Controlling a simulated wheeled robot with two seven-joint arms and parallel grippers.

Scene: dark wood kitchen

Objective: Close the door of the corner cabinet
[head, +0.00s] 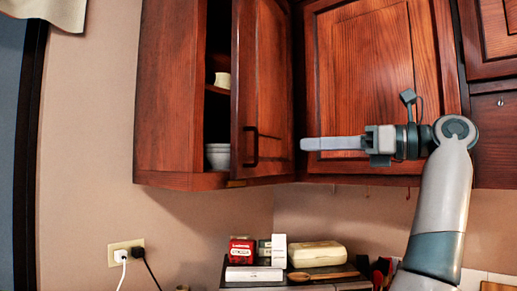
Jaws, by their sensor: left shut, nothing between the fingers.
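The corner cabinet (170,90) hangs on the wall at the left in the head view. Its door (270,80) stands partly open, with a gap on its left side showing the shelves inside. A dark bar handle (251,147) is on the door, near its left edge. My left gripper (304,143) is shut and empty. It points left, with its tips just right of the door's right edge in the picture; I cannot tell whether they touch anything. My right gripper is out of view.
White bowls (217,156) and a pale cup (222,80) sit inside the cabinet. A neighbouring cabinet door (365,60) is behind my gripper. Below, the counter holds a red box (242,250), a cream container (316,254) and a wooden spoon (325,276).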

